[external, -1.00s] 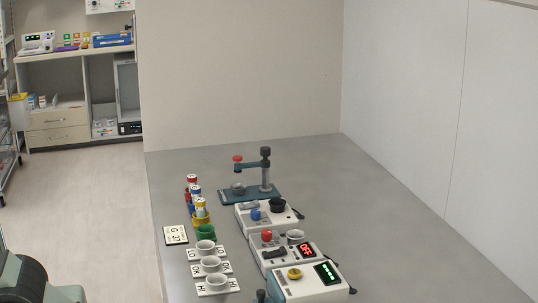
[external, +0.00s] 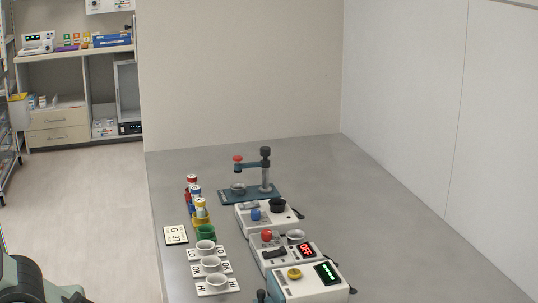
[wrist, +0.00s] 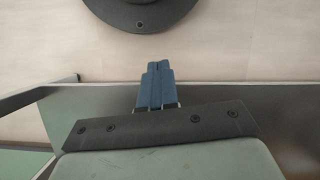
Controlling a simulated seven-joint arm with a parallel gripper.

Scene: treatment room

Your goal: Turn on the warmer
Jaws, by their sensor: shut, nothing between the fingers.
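Three white devices stand in a row on the grey table. The middle device (external: 272,262) has a red knob (external: 267,236), a dark rocker switch (external: 274,253), a grey cup-like well (external: 295,236) and a red display (external: 305,249) that appears to read OFF. No label tells me which device is the warmer. The nearest device (external: 307,288) has a yellow knob and a lit green display. The farthest device (external: 262,218) has a blue knob and a black round part. My gripper (wrist: 158,68) has its blue fingers together and empty in the wrist view, away from the devices.
Label cards (external: 196,255) with grey cups stand left of the devices. Colored-cap vials (external: 199,209), a green cup (external: 206,231) and a card (external: 175,234) are behind them. A blue-based stand (external: 228,197) is farther back. The table's right side (external: 400,240) is clear.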

